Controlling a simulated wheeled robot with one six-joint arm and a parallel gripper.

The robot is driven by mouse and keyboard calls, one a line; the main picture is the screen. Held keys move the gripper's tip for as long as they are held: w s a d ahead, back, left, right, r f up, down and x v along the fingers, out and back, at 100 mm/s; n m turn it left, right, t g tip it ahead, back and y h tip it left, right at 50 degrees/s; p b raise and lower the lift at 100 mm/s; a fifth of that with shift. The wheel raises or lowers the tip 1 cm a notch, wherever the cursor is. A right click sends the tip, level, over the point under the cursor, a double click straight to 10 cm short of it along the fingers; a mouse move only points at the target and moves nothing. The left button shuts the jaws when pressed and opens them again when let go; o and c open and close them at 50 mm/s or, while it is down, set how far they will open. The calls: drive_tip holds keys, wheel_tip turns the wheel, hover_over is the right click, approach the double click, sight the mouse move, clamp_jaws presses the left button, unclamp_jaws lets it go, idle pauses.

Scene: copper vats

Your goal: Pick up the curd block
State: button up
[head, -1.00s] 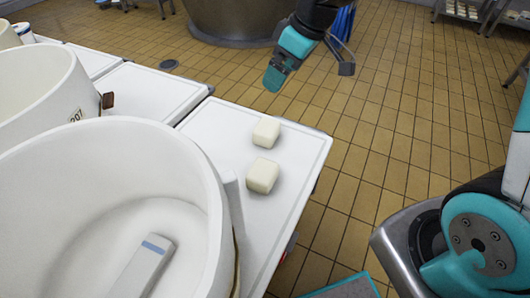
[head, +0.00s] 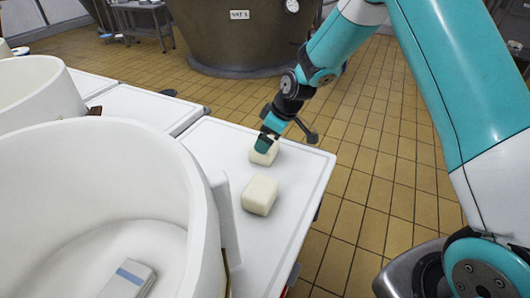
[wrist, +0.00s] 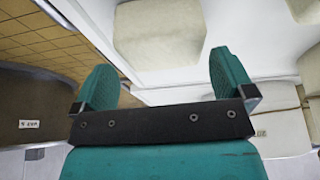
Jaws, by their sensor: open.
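Two pale cream curd blocks lie on the white table. The far curd block (head: 268,156) is partly covered by my gripper (head: 264,146), which is at its far left side. The near curd block (head: 260,195) lies closer to me, apart from the far one. In the wrist view, a curd block (wrist: 160,32) is just beyond the fingertips, roughly centred between them. My gripper (wrist: 162,68) is open with nothing between its fingers. Whether a finger touches the block I cannot tell. A second pale block (wrist: 305,8) is cut off at the upper right corner.
A large white tub (head: 110,160) stands left of the blocks, its rim high beside them. It holds a white object with a blue stripe (head: 130,275). A copper vat (head: 240,40) stands behind on the tiled floor. The table (head: 305,175) is bare right of the blocks.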

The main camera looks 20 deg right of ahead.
drive_tip(key=shift+b+x, duration=0.85)
drive_tip(key=shift+x, duration=1.95)
drive_tip(key=shift+a+r, duration=0.1)
drive_tip(key=c, duration=0.8)
